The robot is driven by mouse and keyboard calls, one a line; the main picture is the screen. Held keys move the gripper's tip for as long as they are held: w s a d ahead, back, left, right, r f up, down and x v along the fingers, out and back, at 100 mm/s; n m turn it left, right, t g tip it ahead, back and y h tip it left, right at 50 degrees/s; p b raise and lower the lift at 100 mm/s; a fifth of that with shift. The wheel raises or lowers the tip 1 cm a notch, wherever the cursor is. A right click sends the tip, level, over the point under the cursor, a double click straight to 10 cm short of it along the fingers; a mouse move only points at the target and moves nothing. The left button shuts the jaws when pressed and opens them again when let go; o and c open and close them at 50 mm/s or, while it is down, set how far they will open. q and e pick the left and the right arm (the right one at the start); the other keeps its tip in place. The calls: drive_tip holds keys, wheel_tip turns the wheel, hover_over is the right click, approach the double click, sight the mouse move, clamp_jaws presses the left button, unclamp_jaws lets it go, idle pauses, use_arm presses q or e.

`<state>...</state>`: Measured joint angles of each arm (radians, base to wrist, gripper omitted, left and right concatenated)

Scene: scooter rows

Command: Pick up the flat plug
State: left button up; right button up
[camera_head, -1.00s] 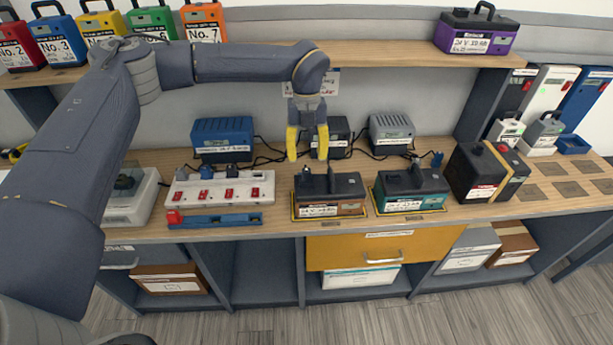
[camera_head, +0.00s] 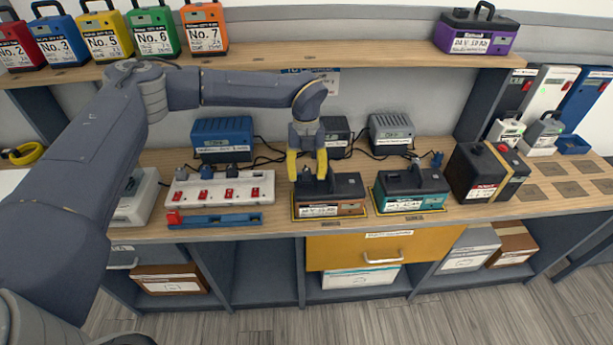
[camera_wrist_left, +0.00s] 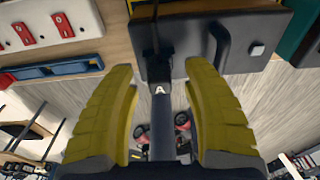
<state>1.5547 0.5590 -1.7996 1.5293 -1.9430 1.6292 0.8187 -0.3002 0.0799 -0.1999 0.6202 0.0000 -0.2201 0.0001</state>
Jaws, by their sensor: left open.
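A dark upright plug (camera_wrist_left: 160,88) marked with a letter A shows between my fingers in the left wrist view. It appears to stand on the left part of a black and brown battery (camera_head: 345,189), beside the battery's handle. I cannot tell for sure that this is the flat plug. My left gripper (camera_head: 307,172) has yellow fingers, is open and points down over the battery's left side. Its fingers (camera_wrist_left: 162,75) stand on either side of the plug, and no grip on it shows. My right gripper is in neither view.
A white power strip (camera_head: 240,190) with red switches and a blue bar (camera_head: 215,220) lie left of the battery. A teal battery (camera_head: 410,188) stands to its right. Chargers with cables (camera_head: 222,138) stand behind. A shelf (camera_head: 340,53) runs above the arm.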

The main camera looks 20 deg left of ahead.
use_arm(q)
drive_tip(key=shift+c, duration=0.6)
clamp_jaws()
